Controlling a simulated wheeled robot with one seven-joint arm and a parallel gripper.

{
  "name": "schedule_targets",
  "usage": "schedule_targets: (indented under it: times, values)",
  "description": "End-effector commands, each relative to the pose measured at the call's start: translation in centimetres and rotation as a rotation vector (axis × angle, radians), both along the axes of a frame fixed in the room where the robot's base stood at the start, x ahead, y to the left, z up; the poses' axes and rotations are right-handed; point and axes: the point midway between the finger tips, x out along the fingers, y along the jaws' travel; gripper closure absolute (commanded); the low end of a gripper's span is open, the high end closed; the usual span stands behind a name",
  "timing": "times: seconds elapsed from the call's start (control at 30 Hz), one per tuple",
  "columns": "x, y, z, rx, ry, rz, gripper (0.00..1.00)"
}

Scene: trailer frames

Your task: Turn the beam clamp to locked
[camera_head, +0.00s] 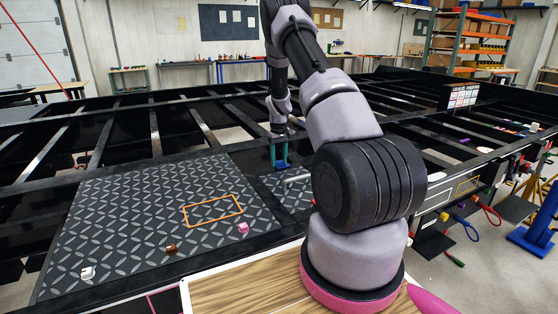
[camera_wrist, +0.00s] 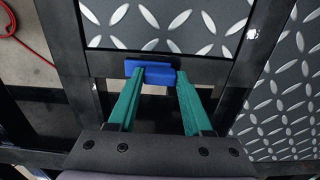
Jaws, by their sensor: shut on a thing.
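The beam clamp shows as a blue block (camera_wrist: 150,67) on a dark frame beam (camera_wrist: 105,63) in the wrist view. A small blue part of it also shows in the head view (camera_head: 281,166). My gripper's green fingers (camera_wrist: 160,77) are shut on the blue part, one fingertip on each side of it. In the head view my gripper (camera_head: 279,157) points down at the beam, beyond my arm. The clamp's underside is hidden, and I cannot tell its locked or unlocked position.
A diamond-pattern plate (camera_head: 120,215) lies left, with an orange outline (camera_head: 212,210), a pink cube (camera_head: 243,228), a brown piece (camera_head: 171,249) and a white piece (camera_head: 87,272). A pale bent bar (camera_head: 297,179) is near the clamp. Open gaps lie between the frame beams.

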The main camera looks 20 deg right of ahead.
Motion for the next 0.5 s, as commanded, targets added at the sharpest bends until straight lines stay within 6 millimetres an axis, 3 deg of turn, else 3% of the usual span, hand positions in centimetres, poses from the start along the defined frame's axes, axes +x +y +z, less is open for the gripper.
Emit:
schedule_targets:
  times: [0.27, 0.5]
  values:
    - [-0.02, -0.03, 0.03, -0.001, 0.001, -0.123, 1.00]
    - [-0.02, 0.00, 0.03, -0.001, 0.001, -0.330, 1.00]
